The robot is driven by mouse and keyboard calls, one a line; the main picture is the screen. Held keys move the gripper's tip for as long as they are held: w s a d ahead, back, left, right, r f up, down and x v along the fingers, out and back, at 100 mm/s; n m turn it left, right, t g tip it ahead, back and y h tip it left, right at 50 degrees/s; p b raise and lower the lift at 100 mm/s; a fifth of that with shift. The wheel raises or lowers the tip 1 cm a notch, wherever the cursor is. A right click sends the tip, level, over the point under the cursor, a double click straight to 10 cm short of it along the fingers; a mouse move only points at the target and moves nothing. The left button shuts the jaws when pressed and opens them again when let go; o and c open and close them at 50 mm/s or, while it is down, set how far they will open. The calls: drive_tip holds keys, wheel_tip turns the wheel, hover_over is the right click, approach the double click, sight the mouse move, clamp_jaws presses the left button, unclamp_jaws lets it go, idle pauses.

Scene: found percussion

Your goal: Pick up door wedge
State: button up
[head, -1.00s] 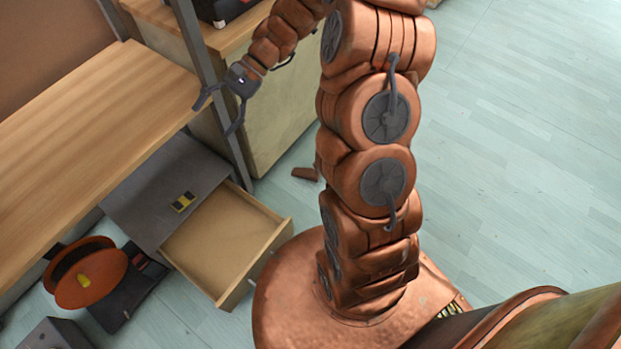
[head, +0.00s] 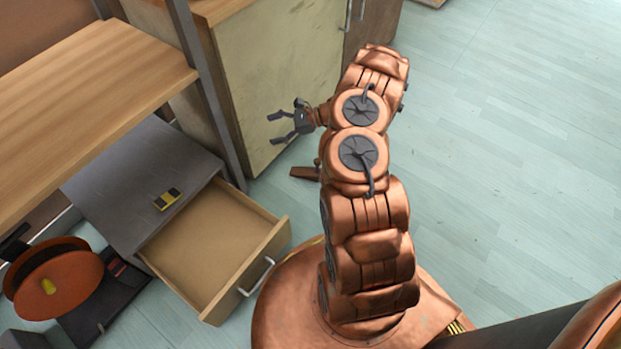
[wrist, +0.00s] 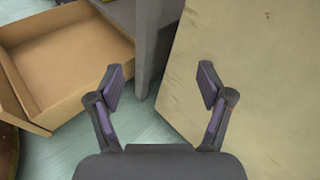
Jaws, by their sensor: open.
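A small reddish-brown piece, which looks like the door wedge (head: 304,173), lies on the pale green floor in the head view, right of the open drawer. My arm covers its right end. My gripper (head: 272,130) is open and empty, above and a little left of the wedge in the picture, in front of the cream cabinet side. In the wrist view the open fingers (wrist: 160,82) have nothing between them but background. I cannot make out the wedge in the wrist view.
An open, empty wooden drawer (head: 203,240) juts from a grey cabinet (head: 120,205) bearing a yellow-and-black item (head: 168,199). A wooden tabletop (head: 80,100), a grey post (head: 208,90) and a cream cabinet (head: 275,75) stand close. An orange reel (head: 60,290) is lower left. Floor at right is clear.

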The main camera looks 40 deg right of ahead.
drive_tip(key=s+d+f+m+t+h+b, duration=0.1)
drive_tip(key=d+f+m+b, duration=0.1)
drive_tip(key=d+f, duration=0.3)
drive_tip(key=s+d+f+m+t+h+b, duration=0.1)
drive_tip(key=d+f+b, duration=0.1)
drive_tip(key=f, duration=0.6)
drive_tip(key=m+t+h+b, duration=0.2)
drive_tip(key=m+h+b, duration=0.1)
drive_tip(key=m+b, duration=0.1)
approach(311, 172)
drive_tip(key=x, duration=0.2)
drive_tip(key=shift+w+a+r, duration=0.1)
drive_tip(key=shift+w+a, duration=0.15)
drive_tip(key=shift+w, duration=0.15)
drive_tip(key=shift+b+x, duration=0.6)
drive_tip(key=shift+x, duration=0.65)
drive_tip(key=shift+w+a+f+b, duration=0.2)
drive_tip(key=shift+w+f+b, duration=0.15)
drive_tip(key=shift+f+b, duration=0.15)
drive_tip(key=b+x, duration=0.2)
drive_tip(key=x, duration=0.1)
drive_tip(key=shift+f, duration=0.2)
drive_tip(key=shift+w+a, duration=0.25)
drive_tip(key=shift+w, duration=0.1)
drive_tip(key=shift+g, duration=0.3)
drive_tip(key=c, duration=1.4)
